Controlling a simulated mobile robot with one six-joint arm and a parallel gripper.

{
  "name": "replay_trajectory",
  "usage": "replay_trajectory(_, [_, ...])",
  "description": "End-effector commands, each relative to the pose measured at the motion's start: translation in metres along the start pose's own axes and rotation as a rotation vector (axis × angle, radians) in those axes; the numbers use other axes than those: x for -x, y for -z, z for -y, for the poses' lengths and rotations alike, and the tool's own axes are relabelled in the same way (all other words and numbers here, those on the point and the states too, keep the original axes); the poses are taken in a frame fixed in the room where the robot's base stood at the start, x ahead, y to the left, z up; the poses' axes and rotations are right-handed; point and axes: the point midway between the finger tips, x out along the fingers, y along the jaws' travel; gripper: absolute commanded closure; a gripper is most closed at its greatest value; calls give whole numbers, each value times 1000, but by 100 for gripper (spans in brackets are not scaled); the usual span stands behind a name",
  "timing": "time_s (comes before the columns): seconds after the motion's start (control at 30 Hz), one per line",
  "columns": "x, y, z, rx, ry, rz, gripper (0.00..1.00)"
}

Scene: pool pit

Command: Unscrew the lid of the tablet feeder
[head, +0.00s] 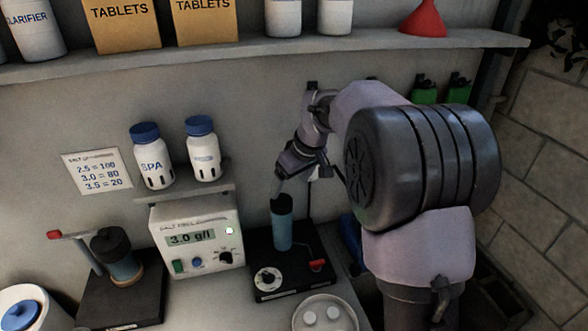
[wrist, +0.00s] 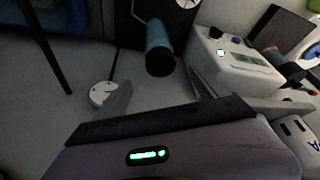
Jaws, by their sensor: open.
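A blue upright cylinder with a dark lid (head: 282,204) stands on a black base (head: 285,284) in the middle of the counter; I take it for the tablet feeder. The same dark lid (wrist: 160,64) faces me in the wrist view, atop the blue body (wrist: 158,35). My gripper (head: 278,188) is just above the lid in the head view. In the wrist view my gripper (wrist: 160,92) is open and empty, its fingers spread to either side of the lid's line. I cannot tell how far the lid is from the fingertips.
A salt meter box (head: 196,239) stands close left of the feeder. A white dish of tablets (head: 325,314) lies in front right. Another black-based device (head: 122,262) is farther left. Two SPA-type bottles (head: 203,150) stand on a small shelf; a long shelf (head: 250,53) runs above.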

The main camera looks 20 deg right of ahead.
Motion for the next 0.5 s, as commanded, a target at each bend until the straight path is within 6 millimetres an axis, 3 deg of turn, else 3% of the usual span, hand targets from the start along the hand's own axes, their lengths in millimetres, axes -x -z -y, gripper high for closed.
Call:
replay_trajectory(0.1, [-35,-2,1,0,2,3,18])
replay_trajectory(0.23, [-64,-1,0,-1,1,1,18])
replay_trajectory(0.5, [-87,0,0,-1,0,0,18])
